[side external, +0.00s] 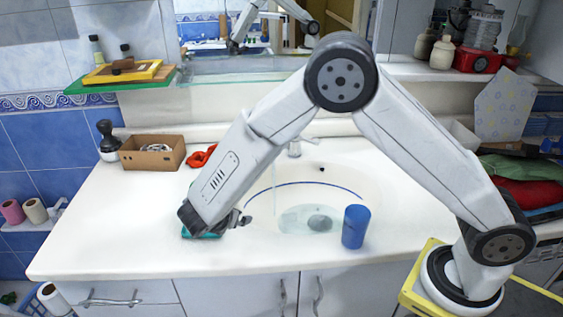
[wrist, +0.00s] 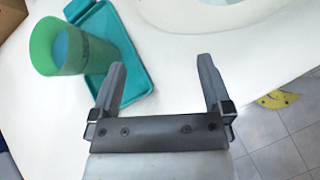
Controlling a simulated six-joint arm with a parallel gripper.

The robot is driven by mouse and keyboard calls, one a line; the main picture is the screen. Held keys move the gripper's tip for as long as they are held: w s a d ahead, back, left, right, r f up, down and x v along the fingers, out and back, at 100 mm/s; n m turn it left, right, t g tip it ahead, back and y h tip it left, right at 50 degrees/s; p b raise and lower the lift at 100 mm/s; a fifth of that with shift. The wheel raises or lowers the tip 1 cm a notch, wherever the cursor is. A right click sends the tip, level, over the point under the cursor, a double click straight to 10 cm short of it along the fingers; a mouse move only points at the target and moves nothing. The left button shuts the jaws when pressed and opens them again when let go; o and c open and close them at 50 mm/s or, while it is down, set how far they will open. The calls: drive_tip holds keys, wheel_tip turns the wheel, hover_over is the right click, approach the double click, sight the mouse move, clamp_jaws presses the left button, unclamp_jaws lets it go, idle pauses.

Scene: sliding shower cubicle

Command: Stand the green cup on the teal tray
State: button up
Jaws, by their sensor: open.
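The green cup (wrist: 92,52) is in the upper left of the wrist view, its mouth toward the camera; it looks upright. Its base overlaps the left part of the teal tray (wrist: 125,62), and it appears to stand on it. In the side external view only a piece of the tray (side external: 201,236) shows below my wrist, and the cup is mostly hidden behind my arm. My gripper (wrist: 161,68) is open and empty, its fingers apart from the cup and to its right. It also shows low over the counter in the side external view (side external: 240,219).
A blue cup (side external: 355,227) stands right of the tray by the basin (side external: 310,218). A cardboard box (side external: 152,153), a dark bottle (side external: 107,141) and a red cloth (side external: 201,156) are at the back left. The front left counter is clear.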

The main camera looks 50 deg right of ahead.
drive_tip(key=s+d+r+m+y, duration=0.2)
drive_tip(key=s+d+m+y, duration=0.2)
drive_tip(key=s+m, duration=0.5)
drive_tip(key=s+d+r+m+g+y, duration=0.1)
drive_tip(key=s+d+r+m+y, duration=0.2)
drive_tip(key=s+d+m, duration=0.3)
drive_tip(key=s+m+y, duration=0.1)
drive_tip(key=s+m, duration=0.2)
drive_tip(key=m, duration=0.2)
drive_tip(key=shift+s+r+m+g+y, duration=0.2)
drive_tip(key=shift+m+g+y, duration=0.1)
drive_tip(key=shift+m+y, duration=0.1)
